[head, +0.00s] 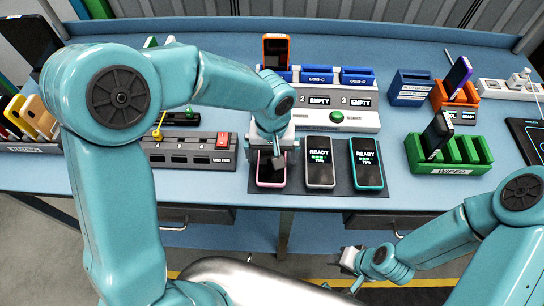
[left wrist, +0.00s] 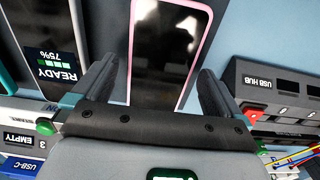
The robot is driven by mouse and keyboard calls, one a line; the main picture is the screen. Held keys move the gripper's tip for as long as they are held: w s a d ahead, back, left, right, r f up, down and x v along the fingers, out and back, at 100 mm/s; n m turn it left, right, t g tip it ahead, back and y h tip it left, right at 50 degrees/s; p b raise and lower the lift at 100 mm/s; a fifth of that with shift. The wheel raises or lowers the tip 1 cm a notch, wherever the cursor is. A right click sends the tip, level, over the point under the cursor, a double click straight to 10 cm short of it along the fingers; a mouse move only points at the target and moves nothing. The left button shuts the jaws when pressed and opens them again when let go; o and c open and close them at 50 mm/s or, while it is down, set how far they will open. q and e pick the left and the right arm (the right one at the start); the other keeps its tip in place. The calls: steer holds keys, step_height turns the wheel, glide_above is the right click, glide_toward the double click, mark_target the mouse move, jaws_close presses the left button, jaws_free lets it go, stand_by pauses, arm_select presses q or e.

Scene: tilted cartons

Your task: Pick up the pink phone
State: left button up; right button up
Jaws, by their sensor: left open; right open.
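The pink phone (head: 270,184) lies flat at the left end of a dark mat, its top part hidden under my left gripper (head: 276,160). In the left wrist view the pink phone (left wrist: 163,45) has a dark screen and a pink rim. There my left gripper (left wrist: 157,80) is open, with one finger on either side of the phone's near end. I see no clear contact. My right gripper (head: 350,272) is open and empty, low in front of the table's edge.
Two more phones, a white one (head: 320,162) and a teal one (head: 367,163), lie to the right on the mat. A USB hub (head: 190,152) stands to the left. A charging dock (head: 345,118) is behind, and a green rack (head: 462,152) is to the right.

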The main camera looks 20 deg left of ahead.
arm_select(q)
steer(key=shift+w+a+f, duration=0.1)
steer(key=shift+w, duration=0.15)
steer(key=c, duration=1.1)
steer(key=shift+s, duration=0.15)
steer(key=shift+c, duration=0.2)
